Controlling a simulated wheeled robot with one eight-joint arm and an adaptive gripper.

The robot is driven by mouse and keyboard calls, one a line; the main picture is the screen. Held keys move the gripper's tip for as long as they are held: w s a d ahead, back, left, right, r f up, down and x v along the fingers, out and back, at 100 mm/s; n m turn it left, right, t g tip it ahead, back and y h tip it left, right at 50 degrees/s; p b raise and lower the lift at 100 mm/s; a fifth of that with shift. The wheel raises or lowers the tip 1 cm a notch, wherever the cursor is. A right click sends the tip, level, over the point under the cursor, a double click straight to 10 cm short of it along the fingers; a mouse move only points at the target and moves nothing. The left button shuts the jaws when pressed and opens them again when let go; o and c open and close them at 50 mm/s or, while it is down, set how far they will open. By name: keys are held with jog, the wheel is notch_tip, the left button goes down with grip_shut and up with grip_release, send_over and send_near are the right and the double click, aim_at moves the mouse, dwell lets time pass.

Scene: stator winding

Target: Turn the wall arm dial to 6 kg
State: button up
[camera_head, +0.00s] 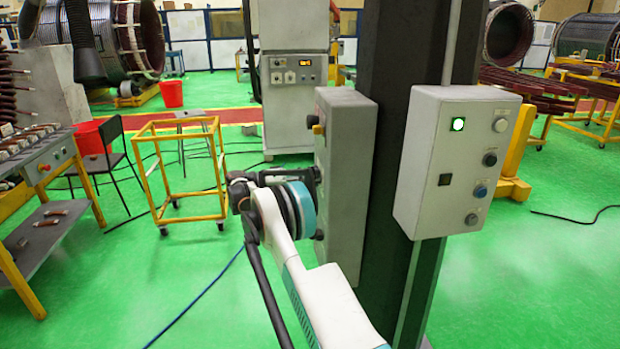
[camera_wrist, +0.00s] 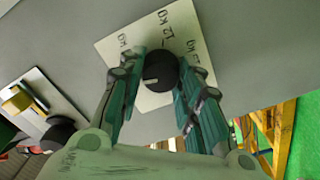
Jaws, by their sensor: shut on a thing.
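The dial (camera_wrist: 160,73) is a round black knob with a white pointer mark, in the middle of the wrist view. Its white label plate (camera_wrist: 110,48) is fixed to the grey face of a wall box (camera_head: 348,180). The lettering is turned around; "12 KG" reads above the dial, with other KG marks at either side partly hidden by the fingers. The white mark is on the knob's lower left in the picture. My gripper (camera_wrist: 163,70) is shut on the dial, one finger on each side. In the head view my arm hides the dial.
A second plate left of the dial carries a yellow knob (camera_wrist: 17,102) and a black knob (camera_wrist: 60,133). A grey control box (camera_head: 455,165) with a lit green lamp is on the dark pillar (camera_head: 400,90). A yellow frame cart (camera_head: 180,170) stands to the left on open green floor.

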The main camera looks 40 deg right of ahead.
jog(key=shift+n, duration=1.1)
jog(key=o, duration=1)
jog(key=shift+o, duration=0.2)
jog(key=v, duration=1.2)
